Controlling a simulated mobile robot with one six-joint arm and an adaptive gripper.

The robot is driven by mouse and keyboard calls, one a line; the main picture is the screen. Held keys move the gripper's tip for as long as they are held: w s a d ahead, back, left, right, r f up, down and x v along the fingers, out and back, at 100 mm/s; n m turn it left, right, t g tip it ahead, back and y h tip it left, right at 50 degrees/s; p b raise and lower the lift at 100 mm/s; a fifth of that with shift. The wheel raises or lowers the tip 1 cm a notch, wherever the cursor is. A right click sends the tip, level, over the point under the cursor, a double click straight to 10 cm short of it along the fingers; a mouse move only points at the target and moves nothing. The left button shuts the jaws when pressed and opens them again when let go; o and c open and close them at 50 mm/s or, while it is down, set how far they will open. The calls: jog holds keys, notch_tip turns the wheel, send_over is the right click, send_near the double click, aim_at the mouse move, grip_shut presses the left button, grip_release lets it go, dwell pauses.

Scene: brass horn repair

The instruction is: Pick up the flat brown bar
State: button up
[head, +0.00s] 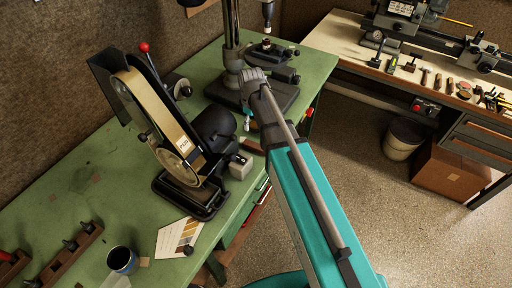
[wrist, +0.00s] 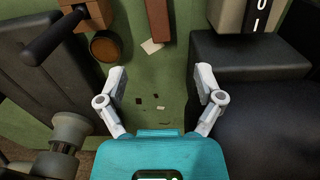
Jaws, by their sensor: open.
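The flat brown bar (wrist: 158,20) lies on the green bench in the wrist view, at the top centre, its far end cut off by the picture edge. In the head view it is a small reddish-brown strip (head: 252,146) near the bench's right edge, partly beside my arm. My gripper (wrist: 160,75) is open and empty over the bench. The bar lies beyond the fingertips, roughly in line with the gap between them, and does not touch them. In the head view my gripper (head: 247,120) is small and partly hidden by my arm.
A grey switch box (wrist: 245,15) and a black machine base (wrist: 245,57) stand close on the right in the wrist view. A wooden block with a dark handle (wrist: 55,35) and an amber disc (wrist: 104,46) lie left. The belt grinder (head: 150,110) fills the bench middle.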

aim_at(248, 142)
jog(key=shift+w+a+n, duration=0.6)
jog(key=shift+w+a, duration=0.05)
jog(key=shift+a, duration=0.2)
jog(key=shift+f, duration=0.15)
notch_tip(248, 142, down, 8)
jog(key=b, duration=0.8)
jog(key=shift+f+b, duration=0.15)
jog(key=shift+b, duration=0.15)
jog(key=shift+f+b, duration=2.6)
grip_shut()
